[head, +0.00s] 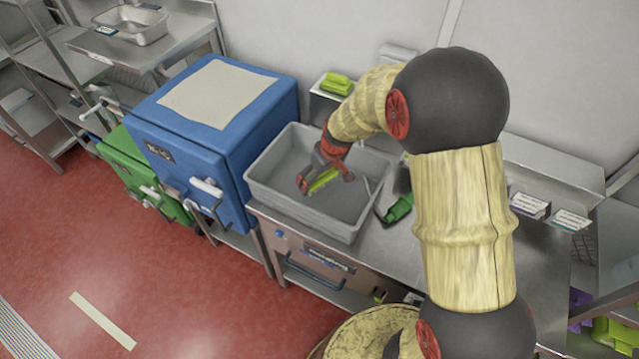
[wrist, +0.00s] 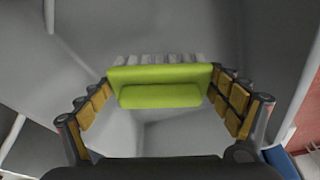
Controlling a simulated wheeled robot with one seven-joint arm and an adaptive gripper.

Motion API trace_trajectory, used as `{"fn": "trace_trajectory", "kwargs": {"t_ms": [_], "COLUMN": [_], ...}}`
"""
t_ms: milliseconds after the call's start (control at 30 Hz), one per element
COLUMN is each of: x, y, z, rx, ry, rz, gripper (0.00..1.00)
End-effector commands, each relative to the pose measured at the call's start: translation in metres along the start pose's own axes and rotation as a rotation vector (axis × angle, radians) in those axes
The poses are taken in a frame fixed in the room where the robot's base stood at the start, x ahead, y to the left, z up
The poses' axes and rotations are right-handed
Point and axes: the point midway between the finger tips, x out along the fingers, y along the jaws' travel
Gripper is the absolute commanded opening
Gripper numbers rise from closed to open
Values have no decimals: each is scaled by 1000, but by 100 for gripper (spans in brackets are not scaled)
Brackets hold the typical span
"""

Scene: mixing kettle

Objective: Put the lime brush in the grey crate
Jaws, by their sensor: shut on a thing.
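The lime brush (head: 323,180) is in my gripper (head: 324,183), over the open grey crate (head: 269,194) in the head view. In the wrist view, the brush (wrist: 160,87) lies between the two fingers of my gripper (wrist: 160,90), with its pale bristles on the far side. My gripper is shut on it. The grey crate stands on the steel counter, and the brush appears within its rim. I cannot tell whether the brush touches the crate floor.
A blue box (head: 213,125) stands directly left of the crate, with a green box (head: 135,174) beyond it. A green tool (head: 398,208) lies on the counter right of the crate. Another lime item (head: 337,83) sits on a small shelf behind it.

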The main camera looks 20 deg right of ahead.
Motion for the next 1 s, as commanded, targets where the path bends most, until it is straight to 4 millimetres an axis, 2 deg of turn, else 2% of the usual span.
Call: {"fn": "trace_trajectory", "kwargs": {"t_ms": [267,667,700,833,1000], "x": [34,38,37,36,36], "y": [1,1,1,1,1], "z": [8,9,9,9,9], "rx": [1,0,0,0,0], "ry": [-2,-1,-1,-1,-1], "rz": [-1,0,0,0,0], "gripper": [67,67,93,100,100]}}
